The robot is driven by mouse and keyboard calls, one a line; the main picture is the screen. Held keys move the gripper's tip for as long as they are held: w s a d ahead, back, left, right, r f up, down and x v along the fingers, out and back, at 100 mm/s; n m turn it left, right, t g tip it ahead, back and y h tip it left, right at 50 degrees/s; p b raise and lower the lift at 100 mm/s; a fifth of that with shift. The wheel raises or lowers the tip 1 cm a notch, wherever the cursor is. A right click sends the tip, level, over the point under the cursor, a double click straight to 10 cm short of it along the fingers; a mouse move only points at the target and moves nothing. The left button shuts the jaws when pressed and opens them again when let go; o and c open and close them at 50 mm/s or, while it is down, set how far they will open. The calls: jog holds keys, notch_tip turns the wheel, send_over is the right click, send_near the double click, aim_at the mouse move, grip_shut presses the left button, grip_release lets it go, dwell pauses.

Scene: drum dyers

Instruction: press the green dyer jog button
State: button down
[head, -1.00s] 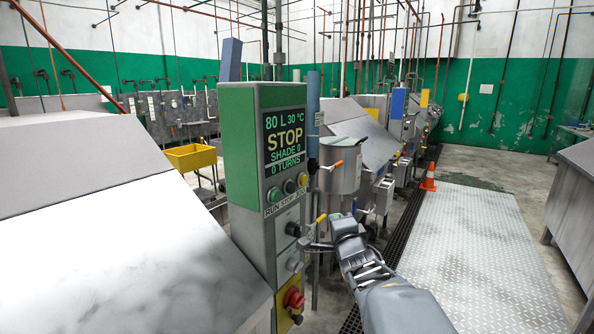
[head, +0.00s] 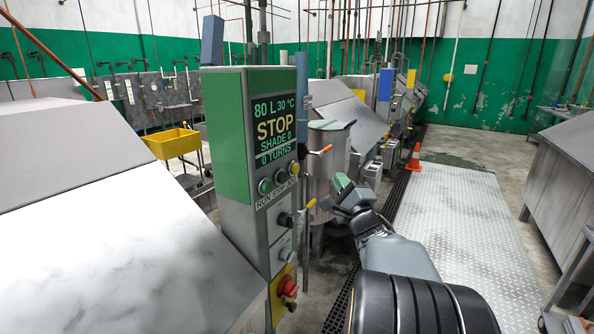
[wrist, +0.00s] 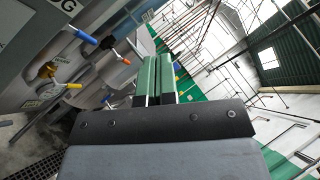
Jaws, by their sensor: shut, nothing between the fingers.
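The green dyer's control panel (head: 232,150) stands upright at centre in the head view, its screen (head: 275,130) reading STOP and 0 TURNS. Below the screen is a row of three buttons over the label RUN STOP JOG: a green one (head: 265,187), a grey one (head: 280,177) and the yellow jog button (head: 294,168) at the right end. My gripper (head: 342,183) is shut and empty, to the right of the panel and apart from the buttons. Its green fingers also show in the wrist view (wrist: 157,75). The jog button cannot be made out there.
Dark and pale knobs and a red emergency stop (head: 288,286) lie lower on the panel. A steel drum tank (head: 325,160) with an orange-handled valve stands behind my gripper. An orange cone (head: 414,157) and a clear metal floor plate (head: 450,230) lie to the right.

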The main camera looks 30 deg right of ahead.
aim_at(295, 169)
jog(key=w+a, duration=0.4)
jog(key=w, duration=0.3)
jog(key=shift+w+b, duration=0.25)
jog(key=shift+b, duration=0.2)
jog(key=shift+w+a, duration=0.1)
jog(key=shift+w, duration=0.1)
dwell(1.8)
jog(key=shift+w+a, duration=0.1)
jog(key=shift+w, duration=0.1)
